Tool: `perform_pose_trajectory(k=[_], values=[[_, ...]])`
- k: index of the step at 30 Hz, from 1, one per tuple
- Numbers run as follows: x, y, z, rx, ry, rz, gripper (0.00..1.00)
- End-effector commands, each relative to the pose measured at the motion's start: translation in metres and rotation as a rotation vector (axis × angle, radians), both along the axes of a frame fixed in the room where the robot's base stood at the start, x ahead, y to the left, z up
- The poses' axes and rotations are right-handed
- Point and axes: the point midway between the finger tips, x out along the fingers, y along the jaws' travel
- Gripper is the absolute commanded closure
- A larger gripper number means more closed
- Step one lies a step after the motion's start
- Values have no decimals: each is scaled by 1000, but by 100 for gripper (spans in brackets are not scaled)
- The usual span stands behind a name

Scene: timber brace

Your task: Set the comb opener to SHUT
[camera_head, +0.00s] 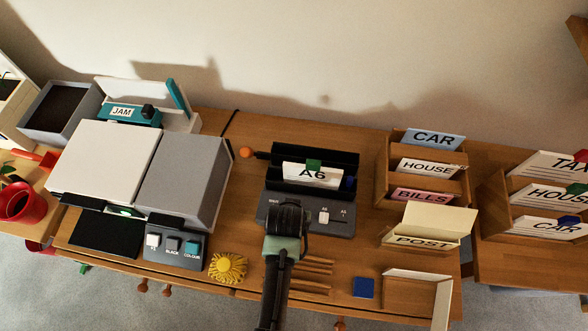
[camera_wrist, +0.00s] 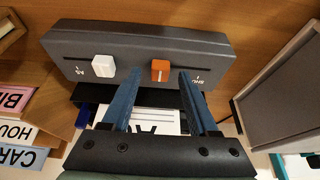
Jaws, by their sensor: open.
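The comb opener is a dark grey unit (camera_head: 340,225) with black upright plates behind its front panel. In the wrist view its panel (camera_wrist: 215,55) appears upside down, with an orange slider knob (camera_wrist: 160,71) and a white slider knob (camera_wrist: 103,66). The white knob also shows in the head view (camera_head: 323,216). A mark reading like SHUT lies at the right end of the panel in the wrist view, right of the orange knob. My gripper (camera_wrist: 160,78) is open, its blue fingers either side of the orange knob with gaps visible. My arm hides this knob in the head view.
A white A6 card (camera_head: 298,175) with a green tab stands in the opener. An orange ball-ended lever (camera_head: 246,152) sticks out at its left. A yellow pompom (camera_head: 228,267) and a blue square (camera_head: 363,288) lie in front. Letter racks (camera_head: 385,180) stand at right, a grey machine (camera_head: 185,180) at left.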

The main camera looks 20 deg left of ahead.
Motion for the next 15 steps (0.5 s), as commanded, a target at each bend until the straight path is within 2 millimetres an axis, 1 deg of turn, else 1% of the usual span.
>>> perform_pose_trajectory(k=[1,5,13,14,15], values=[[2,1,-4,0,0,1,40],[4,1,-8,0,-1,1,40],[4,1,-9,1,-1,0,40],[4,1,-9,0,-1,0,42],[4,1,-9,0,-1,0,49]])
